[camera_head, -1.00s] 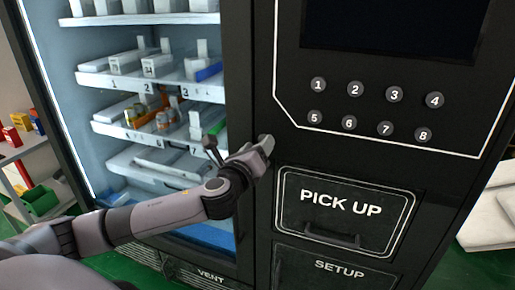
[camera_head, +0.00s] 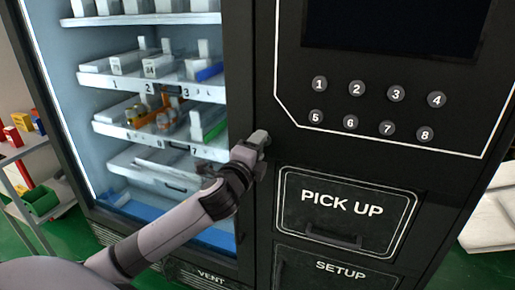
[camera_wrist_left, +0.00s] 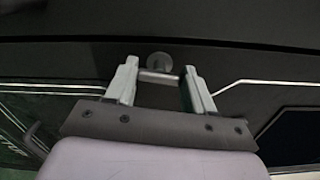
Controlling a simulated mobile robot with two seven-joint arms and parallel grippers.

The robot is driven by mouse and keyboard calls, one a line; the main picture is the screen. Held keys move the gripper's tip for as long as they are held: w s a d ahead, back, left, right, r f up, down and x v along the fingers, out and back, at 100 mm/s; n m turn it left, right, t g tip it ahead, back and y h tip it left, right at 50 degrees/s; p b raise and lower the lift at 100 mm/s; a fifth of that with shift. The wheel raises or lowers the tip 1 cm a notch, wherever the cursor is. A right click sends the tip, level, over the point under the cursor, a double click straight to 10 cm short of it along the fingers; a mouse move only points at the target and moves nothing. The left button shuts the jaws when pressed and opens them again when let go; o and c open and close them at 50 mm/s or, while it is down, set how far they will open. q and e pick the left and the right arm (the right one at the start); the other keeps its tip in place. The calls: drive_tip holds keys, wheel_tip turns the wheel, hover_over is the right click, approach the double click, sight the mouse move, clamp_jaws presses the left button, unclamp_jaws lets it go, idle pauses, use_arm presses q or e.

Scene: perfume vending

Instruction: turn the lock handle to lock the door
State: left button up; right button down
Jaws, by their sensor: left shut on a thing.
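The vending machine's glass door (camera_head: 215,60) stands on the left and looks closed against the black front panel. The lock handle (camera_wrist_left: 158,75) shows in the left wrist view as a small grey lever on a round base, lying crosswise between my fingers. My left gripper (camera_head: 262,141) is at the edge between the door and the panel, left of and above the pick-up flap. In the left wrist view my left gripper (camera_wrist_left: 160,82) is shut on the handle, with one finger at each end. In the head view the gripper mostly hides the handle. My right gripper is not in view.
The pick-up flap (camera_head: 345,210) and setup panel (camera_head: 335,275) are right of and below my gripper. Numbered buttons (camera_head: 355,89) are above right. Stocked shelves (camera_head: 150,80) show behind the glass. A side rack (camera_head: 30,150) with small boxes stands far left.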

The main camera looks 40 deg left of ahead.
use_arm(q)
drive_tip(key=shift+n, duration=1)
drive_tip(key=o, duration=1)
drive_tip(key=shift+o, duration=0.2)
drive_tip(key=v, duration=0.7)
drive_tip(key=shift+b, duration=0.45)
drive_tip(key=shift+s+f, duration=0.1)
